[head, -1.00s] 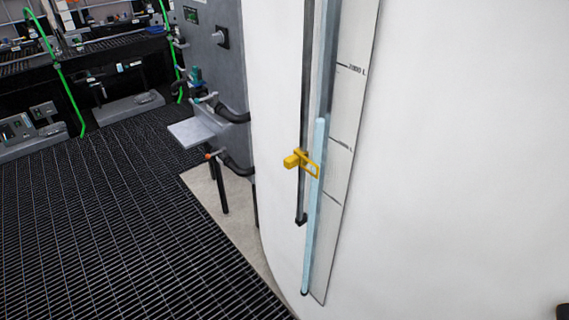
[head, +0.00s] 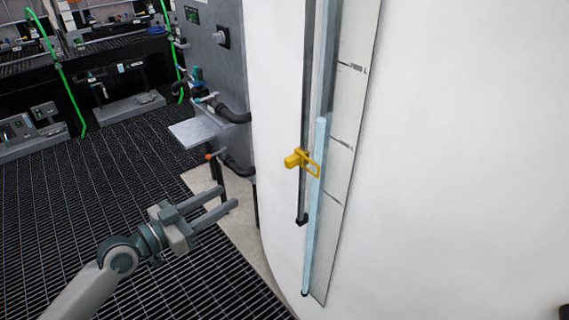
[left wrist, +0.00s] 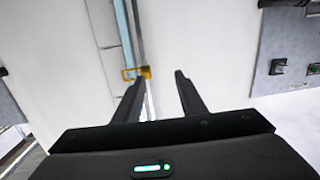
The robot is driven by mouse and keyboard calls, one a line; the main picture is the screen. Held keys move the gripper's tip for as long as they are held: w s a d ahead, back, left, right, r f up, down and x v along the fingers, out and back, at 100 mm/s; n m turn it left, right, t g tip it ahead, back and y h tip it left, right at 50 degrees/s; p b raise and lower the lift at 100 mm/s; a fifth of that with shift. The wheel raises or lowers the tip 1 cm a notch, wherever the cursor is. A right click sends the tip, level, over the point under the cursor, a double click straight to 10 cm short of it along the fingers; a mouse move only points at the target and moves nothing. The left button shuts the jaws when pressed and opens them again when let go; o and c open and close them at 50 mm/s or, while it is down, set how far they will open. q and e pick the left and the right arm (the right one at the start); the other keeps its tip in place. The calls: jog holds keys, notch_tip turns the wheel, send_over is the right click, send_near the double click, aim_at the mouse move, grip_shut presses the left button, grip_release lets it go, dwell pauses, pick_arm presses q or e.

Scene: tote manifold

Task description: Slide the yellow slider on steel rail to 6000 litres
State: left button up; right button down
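The yellow slider (head: 297,159) sits on the dark steel rail (head: 304,110) on the white tank, in the lower part of the rail. Its yellow frame reaches right over the clear sight tube (head: 312,215), which shows light blue up to a little above the slider. A scale plate (head: 345,110) with litre marks stands to the right; its figures are too blurred to read surely. My left gripper (head: 231,198) is open and empty, left of and below the slider, apart from it. In the left wrist view the slider (left wrist: 136,73) shows beyond the left fingertip. My right gripper is not in view.
The white tank wall (head: 460,160) fills the right side. A grey panel (head: 215,60) with pipes, valves and a small shelf (head: 195,132) stands left of the tank. Dark grating floor (head: 90,210) lies open at the left.

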pick_arm(q)
jog(key=shift+m+g+h, duration=0.4)
jog(key=shift+m+h, duration=0.3)
jog(key=shift+h, duration=0.1)
jog(key=r, duration=0.1)
jog(key=s+d+r, duration=0.1)
jog(key=r, duration=0.1)
jog(key=s+d+r, duration=0.1)
jog(key=shift+s+r, duration=0.2)
jog(key=shift+s, duration=0.05)
jog(key=shift+w, duration=0.1)
jog(key=p, duration=0.7)
send_near(286, 162)
jog(key=x, duration=0.8)
jog(key=shift+d, duration=0.2)
jog(key=shift+w+d, duration=0.4)
jog(key=shift+w, duration=0.05)
grip_shut()
